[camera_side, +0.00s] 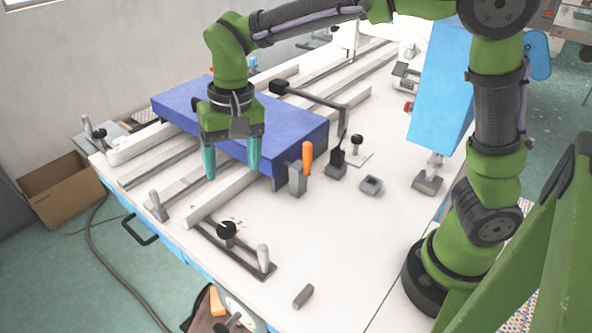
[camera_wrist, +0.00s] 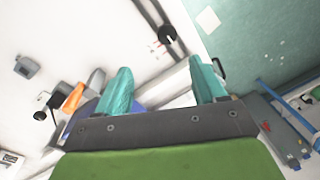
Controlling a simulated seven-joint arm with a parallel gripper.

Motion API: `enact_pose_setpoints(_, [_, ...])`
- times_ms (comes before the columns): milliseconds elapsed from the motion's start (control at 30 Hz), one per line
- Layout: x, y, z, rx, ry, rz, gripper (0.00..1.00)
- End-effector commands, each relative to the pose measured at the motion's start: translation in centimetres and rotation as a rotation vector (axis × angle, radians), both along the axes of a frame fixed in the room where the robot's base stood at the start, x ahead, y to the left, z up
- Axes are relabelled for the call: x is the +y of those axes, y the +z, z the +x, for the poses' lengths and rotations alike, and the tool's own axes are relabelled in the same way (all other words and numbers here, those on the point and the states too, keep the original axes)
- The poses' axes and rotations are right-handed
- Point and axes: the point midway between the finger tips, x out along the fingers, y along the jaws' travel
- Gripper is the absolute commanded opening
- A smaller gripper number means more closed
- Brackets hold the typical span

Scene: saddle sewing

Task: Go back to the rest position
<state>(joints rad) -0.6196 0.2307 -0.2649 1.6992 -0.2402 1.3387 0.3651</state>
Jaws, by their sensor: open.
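My gripper (camera_side: 231,166) hangs from my green arm above the front part of the white table (camera_side: 335,245). Its two teal fingers are spread apart with nothing between them, and in the side view they hang in front of the blue block (camera_side: 296,140). The fingers also show apart in the wrist view (camera_wrist: 165,88), with the white table and a pale bar beyond them. I cannot tell the exact height of the fingertips above the table.
An orange-handled tool (camera_side: 307,157) stands upright in a grey holder right of my gripper. A dark clamp bar with a black knob (camera_side: 227,230) lies nearer the front edge. A small grey piece (camera_side: 303,296) lies on clear table. A cardboard box (camera_side: 62,190) stands on the floor at left.

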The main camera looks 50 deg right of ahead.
Motion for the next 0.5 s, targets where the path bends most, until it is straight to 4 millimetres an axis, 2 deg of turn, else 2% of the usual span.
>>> enact_pose_setpoints(33, [-1.3,0.7,-1.1,-0.030,0.030,0.033,0.70])
enact_pose_setpoints(267, [-6.6,2.6,-6.5,-0.229,0.150,0.126,0.70])
enact_pose_setpoints(500, [-11.1,3.1,-12.2,-0.457,0.152,0.104,0.70])
